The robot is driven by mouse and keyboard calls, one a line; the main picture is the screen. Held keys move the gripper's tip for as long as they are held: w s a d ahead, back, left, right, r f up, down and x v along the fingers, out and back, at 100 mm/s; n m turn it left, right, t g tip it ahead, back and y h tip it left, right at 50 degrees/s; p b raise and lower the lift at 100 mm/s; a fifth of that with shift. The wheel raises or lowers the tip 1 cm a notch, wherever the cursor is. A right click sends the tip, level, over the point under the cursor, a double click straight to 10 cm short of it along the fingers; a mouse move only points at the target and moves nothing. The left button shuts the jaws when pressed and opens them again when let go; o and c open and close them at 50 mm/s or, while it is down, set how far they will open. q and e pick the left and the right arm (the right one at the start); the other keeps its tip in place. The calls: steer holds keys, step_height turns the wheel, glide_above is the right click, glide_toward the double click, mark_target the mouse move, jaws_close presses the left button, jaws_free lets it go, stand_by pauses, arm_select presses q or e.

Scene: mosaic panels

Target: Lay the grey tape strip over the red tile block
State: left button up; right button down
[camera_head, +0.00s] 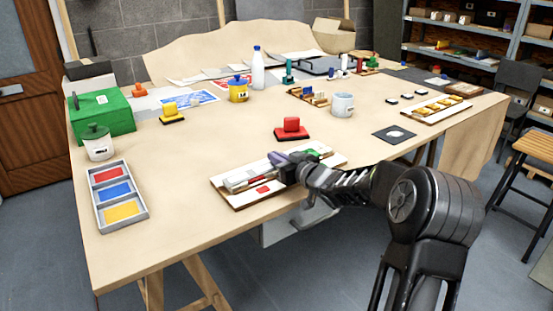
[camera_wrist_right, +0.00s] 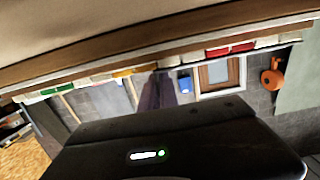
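A white mosaic panel with a wooden edge (camera_head: 224,186) lies near the table's front edge. A red tile block (camera_head: 263,189) shows on its front part, and a red piece also shows in the right wrist view (camera_wrist_right: 230,50). A pale grey strip-like piece (camera_head: 240,179) lies along the panel's left part; I cannot tell surely that it is the tape strip. My right gripper (camera_head: 277,160) is low over the panel's middle, beside the grey piece. Its purple-grey fingers (camera_wrist_right: 158,92) look close together, and what lies between them is hidden. My left gripper is not in view.
A grey tray (camera_head: 147,202) with red, blue and yellow compartments stands at the left. A red-handled block (camera_head: 291,129) stands behind the panel. A black mat (camera_head: 394,134) and another panel (camera_head: 437,108) lie at the right.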

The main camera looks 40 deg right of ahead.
steer(key=shift+f, duration=0.15)
steer(key=c, duration=1.6)
jaws_free()
steer(key=shift+r, duration=0.25)
steer(key=shift+s, duration=0.4)
steer(key=s, duration=0.3)
steer(key=s+r, duration=0.1)
steer(key=s, duration=0.7)
steer(key=shift+a+r, duration=0.15)
steer(key=shift+r, duration=0.15)
